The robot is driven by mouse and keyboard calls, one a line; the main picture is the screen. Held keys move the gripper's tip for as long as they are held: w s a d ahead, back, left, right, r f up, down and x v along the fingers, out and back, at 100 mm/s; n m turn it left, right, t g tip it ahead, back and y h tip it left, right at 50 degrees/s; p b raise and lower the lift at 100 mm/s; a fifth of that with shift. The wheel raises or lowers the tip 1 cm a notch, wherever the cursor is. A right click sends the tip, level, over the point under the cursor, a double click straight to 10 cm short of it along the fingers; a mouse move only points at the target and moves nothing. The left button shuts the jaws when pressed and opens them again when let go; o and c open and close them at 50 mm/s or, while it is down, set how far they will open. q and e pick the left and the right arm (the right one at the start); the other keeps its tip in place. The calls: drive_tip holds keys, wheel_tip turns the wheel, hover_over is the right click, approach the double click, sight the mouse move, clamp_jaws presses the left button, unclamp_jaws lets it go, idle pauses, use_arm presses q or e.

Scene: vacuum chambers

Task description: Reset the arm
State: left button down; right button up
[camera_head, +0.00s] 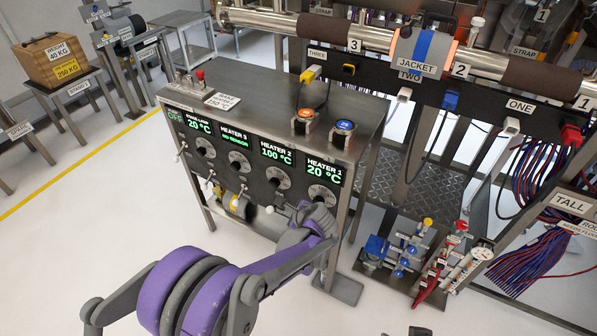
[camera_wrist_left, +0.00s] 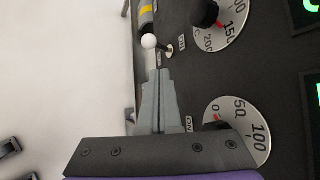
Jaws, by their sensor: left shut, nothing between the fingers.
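My left arm (camera_head: 205,285) reaches in from the lower left to the front of the heater control cabinet (camera_head: 345,165). My left gripper (camera_head: 284,211) is close to the lower part of the panel, below the heater 2 and heater 1 dials. In the left wrist view the grey fingers (camera_wrist_left: 163,78) are together and empty. Their tips are just below a toggle switch with a white ball knob (camera_wrist_left: 149,41); I cannot tell whether they touch it. My right gripper is not in view.
Dials with green displays line the panel. Orange (camera_head: 305,114) and blue (camera_head: 344,126) buttons sit on the cabinet top. A steel tube with a jacket (camera_head: 423,52) runs behind. Valve assemblies (camera_head: 400,250) stand at right.

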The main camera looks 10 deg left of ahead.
use_arm(q)
drive_tip(key=shift+r, duration=0.1)
drive_tip(key=s+a+r+n+g+h, duration=0.1)
drive_tip(key=s+a+r+n, duration=0.25)
drive_tip(key=s, duration=0.35)
drive_tip(key=s+a+r+n+g+h, duration=0.1)
drive_tip(key=s+a+r+n, duration=0.1)
drive_tip(key=s+r+n, duration=0.45)
drive_tip(key=s+f+n+h, duration=0.15)
drive_tip(key=s+n, duration=0.35)
drive_tip(key=s, duration=0.5)
drive_tip(key=s+f+n+h, duration=0.15)
drive_tip(key=s+n, duration=0.35)
drive_tip(key=s, duration=0.6)
wheel_tip(320, 180, up, 16)
drive_tip(key=w+p, duration=0.3)
drive_tip(key=p, duration=1.1)
drive_tip(key=shift+d+f+h+p, duration=0.15)
drive_tip(key=shift+d+h+p, duration=0.05)
drive_tip(key=shift+h+p, duration=0.1)
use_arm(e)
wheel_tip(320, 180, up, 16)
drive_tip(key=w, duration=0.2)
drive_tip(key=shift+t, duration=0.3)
use_arm(q)
drive_tip(key=shift+s, duration=0.2)
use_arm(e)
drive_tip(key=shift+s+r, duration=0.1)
use_arm(q)
drive_tip(key=shift+w, duration=0.1)
